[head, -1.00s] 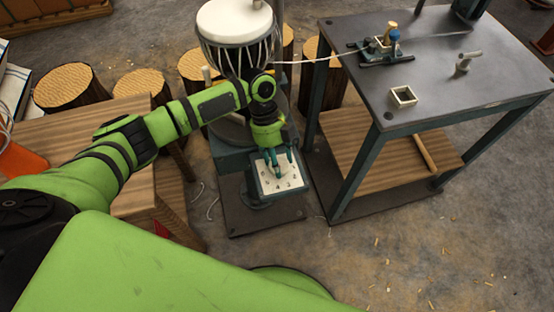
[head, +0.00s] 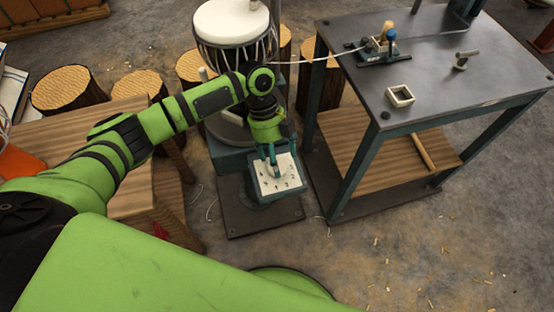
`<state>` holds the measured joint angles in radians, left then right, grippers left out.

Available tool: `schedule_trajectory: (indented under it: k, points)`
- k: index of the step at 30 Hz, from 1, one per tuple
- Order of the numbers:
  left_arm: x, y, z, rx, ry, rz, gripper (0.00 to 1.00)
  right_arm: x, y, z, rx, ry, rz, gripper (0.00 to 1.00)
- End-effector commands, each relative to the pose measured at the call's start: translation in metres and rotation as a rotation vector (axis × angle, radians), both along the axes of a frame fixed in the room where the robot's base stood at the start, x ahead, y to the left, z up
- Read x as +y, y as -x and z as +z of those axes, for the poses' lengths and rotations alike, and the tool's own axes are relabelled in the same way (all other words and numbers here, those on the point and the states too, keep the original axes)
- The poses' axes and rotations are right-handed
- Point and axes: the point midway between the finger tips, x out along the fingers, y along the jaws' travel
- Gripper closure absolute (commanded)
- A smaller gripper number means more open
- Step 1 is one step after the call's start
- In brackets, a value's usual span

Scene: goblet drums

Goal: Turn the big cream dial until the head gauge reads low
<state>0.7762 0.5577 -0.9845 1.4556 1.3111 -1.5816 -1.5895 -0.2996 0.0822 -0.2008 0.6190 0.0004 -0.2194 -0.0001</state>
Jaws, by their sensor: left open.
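A cream square panel marked with numbers (head: 286,183) faces up on a teal stand below the drum. A rounded cream shape, likely the big dial (head: 276,172), sits near its middle, partly hidden by my fingers. My left gripper (head: 272,160) is open, pointing down, with its teal fingers over the dial. I cannot tell whether they touch it. A goblet drum (head: 232,18) with a cream head and strung sides stands behind my arm. I cannot make out a head gauge or its reading. My right gripper is not in view.
A grey metal workbench (head: 450,75) stands to the right, carrying a plane-like tool (head: 378,50) and a small square box (head: 400,96). A wooden table (head: 75,135) is at the left, with log stumps (head: 67,90) behind. The floor at lower right is mostly clear.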

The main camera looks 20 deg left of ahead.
Motion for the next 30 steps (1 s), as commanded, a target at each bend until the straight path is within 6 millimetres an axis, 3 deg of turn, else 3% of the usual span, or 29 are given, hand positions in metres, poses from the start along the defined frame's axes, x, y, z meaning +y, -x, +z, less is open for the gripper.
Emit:
schedule_trajectory:
  k: [6, 12, 30]
  points:
    - [-0.001, -0.001, 0.045, -0.005, 0.002, -0.001, 0.23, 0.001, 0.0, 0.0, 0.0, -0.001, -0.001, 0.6]
    - [-0.001, 0.0, 0.071, -0.003, 0.001, -0.001, 0.23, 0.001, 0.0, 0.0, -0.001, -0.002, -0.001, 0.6]
    - [-0.001, 0.0, 0.077, -0.001, 0.001, -0.001, 0.23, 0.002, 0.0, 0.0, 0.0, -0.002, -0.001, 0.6]
